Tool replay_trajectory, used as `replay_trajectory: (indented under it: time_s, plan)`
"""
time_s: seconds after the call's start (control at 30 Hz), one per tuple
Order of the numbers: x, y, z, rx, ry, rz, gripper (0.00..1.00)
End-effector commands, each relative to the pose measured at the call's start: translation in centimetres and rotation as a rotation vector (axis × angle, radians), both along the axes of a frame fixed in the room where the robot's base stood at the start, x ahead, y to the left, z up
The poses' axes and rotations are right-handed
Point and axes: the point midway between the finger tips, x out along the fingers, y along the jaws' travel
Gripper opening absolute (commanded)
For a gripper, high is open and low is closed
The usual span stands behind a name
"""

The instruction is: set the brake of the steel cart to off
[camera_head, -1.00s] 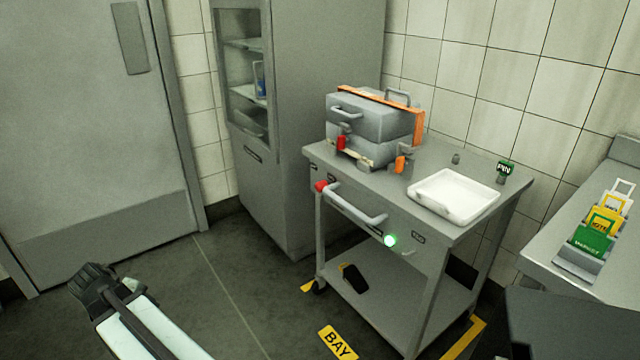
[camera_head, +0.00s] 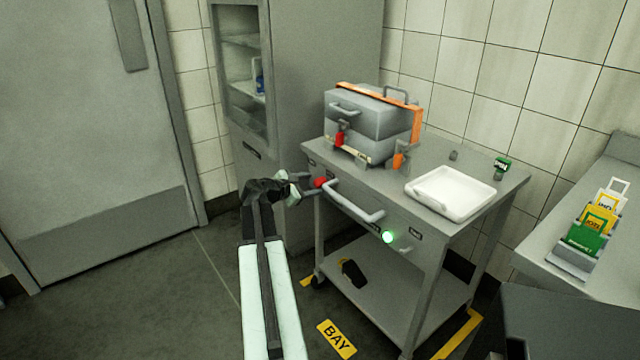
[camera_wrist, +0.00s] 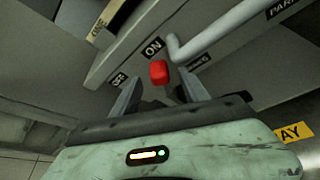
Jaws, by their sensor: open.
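The steel cart (camera_head: 395,185) stands in the middle of the head view, with a tubular handle (camera_head: 350,203) along its front. A red knob (camera_head: 319,183) sits at the cart's front left corner, and a green light (camera_head: 388,237) glows to the right. In the wrist view the red knob (camera_wrist: 159,72) lies between the ON label (camera_wrist: 153,47) and the OFF label (camera_wrist: 118,81), nearer ON. My gripper (camera_wrist: 160,95) is open, its two fingers on either side of the red knob. Whether they touch it is not clear.
A grey case with an orange strap (camera_head: 372,125) and a white tray (camera_head: 450,193) stand on the cart. A cabinet (camera_head: 310,80) stands behind it. A counter with coloured cards (camera_head: 585,235) is at right. The floor at left is clear.

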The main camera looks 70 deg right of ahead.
Motion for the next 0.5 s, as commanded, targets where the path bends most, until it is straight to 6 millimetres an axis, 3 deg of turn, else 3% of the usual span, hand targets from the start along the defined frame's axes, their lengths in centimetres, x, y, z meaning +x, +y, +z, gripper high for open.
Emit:
replay_trajectory:
  time_s: [0.2, 0.5]
  plan:
    - [-1.2, -3.8, -1.7, 0.001, -0.001, -0.001, 0.53]
    - [-1.6, -4.5, -1.8, 0.001, -0.002, 0.002, 0.53]
